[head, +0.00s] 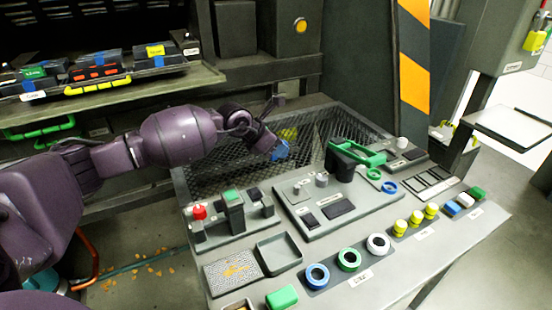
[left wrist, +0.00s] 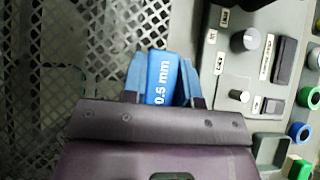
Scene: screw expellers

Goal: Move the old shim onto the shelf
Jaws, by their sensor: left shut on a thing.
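My left gripper (head: 279,150) reaches in from the left over the mesh-walled area behind the panel. In the left wrist view, its fingers (left wrist: 162,76) are shut on a blue shim (left wrist: 163,77) marked "0.5 mm". The shim's lower end is hidden by the gripper body. The shim shows only as a small blue patch (head: 282,151) in the head view. A shelf (head: 150,83) at the upper left carries dark boxes with blue, green, red and yellow labels or parts. My right gripper is not in view.
The sloped panel (head: 420,245) holds a red button (head: 199,212), a green-handled part (head: 355,155), knobs, coloured rings and yellow cylinders. An open grey tray (head: 279,254) is at its front left. Dark mesh (head: 215,175) surrounds the gripper. A striped post (head: 413,75) stands behind.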

